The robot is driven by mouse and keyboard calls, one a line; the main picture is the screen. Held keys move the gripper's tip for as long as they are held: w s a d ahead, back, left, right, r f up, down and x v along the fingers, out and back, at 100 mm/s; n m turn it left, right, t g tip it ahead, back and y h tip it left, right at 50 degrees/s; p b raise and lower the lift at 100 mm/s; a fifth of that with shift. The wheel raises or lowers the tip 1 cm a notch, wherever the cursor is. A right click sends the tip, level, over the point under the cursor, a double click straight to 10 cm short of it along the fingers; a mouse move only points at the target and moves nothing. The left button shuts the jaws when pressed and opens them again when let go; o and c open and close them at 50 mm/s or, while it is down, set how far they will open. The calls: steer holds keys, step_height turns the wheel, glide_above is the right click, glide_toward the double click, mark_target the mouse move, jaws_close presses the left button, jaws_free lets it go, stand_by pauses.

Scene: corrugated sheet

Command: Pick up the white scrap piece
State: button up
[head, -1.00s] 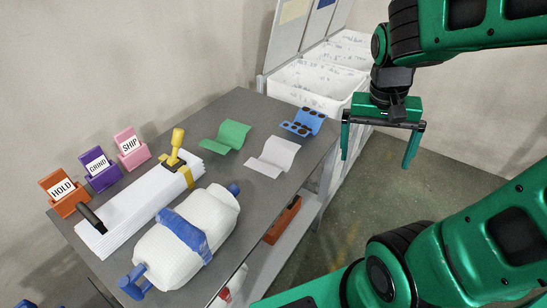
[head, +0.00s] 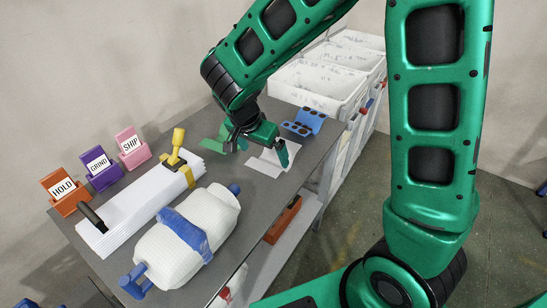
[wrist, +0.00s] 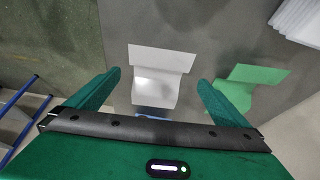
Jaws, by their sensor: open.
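The white scrap piece (head: 264,166) is a curved, wavy sheet on the grey table (head: 225,130), near its right edge. In the head view my gripper (head: 260,155) is over it and hides part of it. In the wrist view the white scrap piece (wrist: 158,78) lies ahead, between the lines of my two open fingers (wrist: 160,84). My gripper is open and empty, and appears to be above the piece. A green scrap piece (head: 212,144) lies just left of it, partly hidden by my gripper.
A stack of white sheets (head: 125,218) with a yellow-handled tool (head: 178,138) and a white wrapped roll with a blue band (head: 160,255) fill the table's front left. HOLD, GRIND and SHIP holders (head: 98,165) line the left edge. White bins (head: 310,90) stand behind the table.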

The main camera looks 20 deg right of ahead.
mark_target(274, 159)
steer(key=shift+x, duration=3.3)
steer(key=shift+s+a, duration=0.1)
steer(key=shift+c, duration=0.3)
steer(key=c, duration=0.9)
